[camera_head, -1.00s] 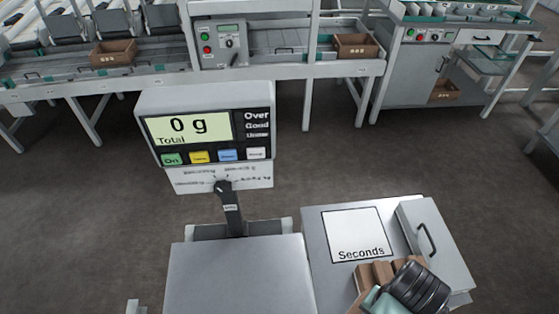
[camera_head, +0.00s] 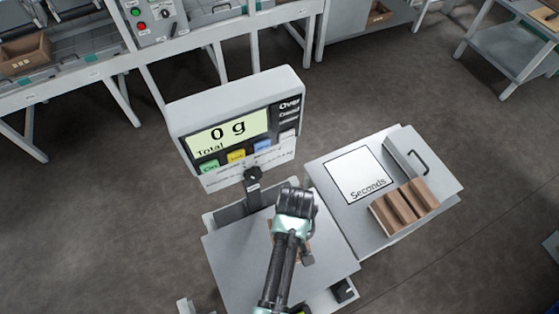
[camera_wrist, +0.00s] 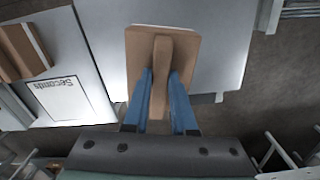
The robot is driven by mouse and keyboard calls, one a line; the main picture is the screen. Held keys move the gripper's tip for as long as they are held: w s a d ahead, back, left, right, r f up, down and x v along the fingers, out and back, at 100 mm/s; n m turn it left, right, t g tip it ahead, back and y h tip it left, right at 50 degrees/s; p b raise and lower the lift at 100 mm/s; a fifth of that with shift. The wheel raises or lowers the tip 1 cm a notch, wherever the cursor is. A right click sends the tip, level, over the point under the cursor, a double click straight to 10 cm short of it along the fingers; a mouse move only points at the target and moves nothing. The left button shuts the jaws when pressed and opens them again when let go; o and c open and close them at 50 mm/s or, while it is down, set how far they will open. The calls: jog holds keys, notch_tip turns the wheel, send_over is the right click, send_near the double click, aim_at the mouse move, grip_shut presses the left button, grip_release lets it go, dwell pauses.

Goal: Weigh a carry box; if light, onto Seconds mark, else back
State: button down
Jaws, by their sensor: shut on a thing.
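My gripper (camera_wrist: 160,76) is shut on the upright handle of a brown carry box (camera_wrist: 138,48), a blue finger on each side. In the head view my gripper (camera_head: 293,208) is over the grey weighing plate (camera_head: 228,262) and hides most of the box. Whether the box touches the plate I cannot tell. The scale display (camera_head: 228,131) reads 0 g Total. The white Seconds mark (camera_head: 357,170) is bare on the side table (camera_head: 330,165), right of the scale; it also shows in the wrist view (camera_wrist: 60,97).
The scale's display housing stands behind the plate. A conveyor line (camera_head: 90,85) is further back.

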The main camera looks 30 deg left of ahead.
jog(key=shift+s+a+r+n+p, duration=0.1)
jog(key=shift+s+a+n+p, duration=0.3)
jog(key=shift+s+a+n, duration=0.15)
jog(key=shift+s+a+f+n, duration=0.3)
jog(key=shift+f+n, duration=0.2)
jog(key=shift+n, duration=0.15)
notch_tip(320, 180, down, 6)
jog(key=b, duration=0.5)
jog(key=shift+a+f+b, duration=0.1)
jog(key=shift+f+b, duration=0.05)
jog(key=shift+b, duration=0.25)
jog(key=shift+w+f+b, duration=0.1)
jog(key=shift+f+b, duration=0.7)
jog(key=shift+f, duration=0.3)
jog(key=shift+f, duration=0.3)
jog(key=c, duration=0.6)
grip_release()
jog(key=shift+c, duration=0.2)
jog(key=c, duration=0.3)
jog(key=shift+r, duration=0.1)
